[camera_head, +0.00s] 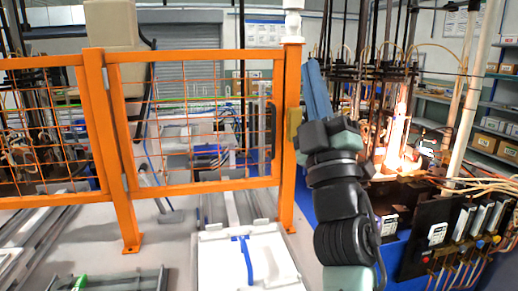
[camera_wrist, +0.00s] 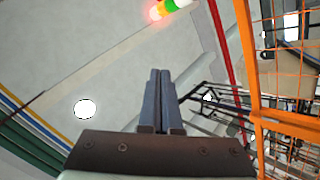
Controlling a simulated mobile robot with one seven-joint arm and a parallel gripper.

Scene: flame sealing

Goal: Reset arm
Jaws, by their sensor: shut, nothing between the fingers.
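My gripper (camera_wrist: 160,75) is shut and empty in the wrist view. Its two blue-grey fingers lie side by side and point up toward the ceiling. In the head view my arm rises at the right of centre, and the blue gripper fingers (camera_head: 316,88) point upward beside the orange post. The gripper touches nothing that I can make out.
An orange mesh fence (camera_head: 195,187) stands left of my arm. The flame-sealing machine (camera_head: 398,140), with a bright glow, stands close on the right. A white tray (camera_head: 275,268) lies low in front. A signal light (camera_wrist: 168,10) shows red in the wrist view.

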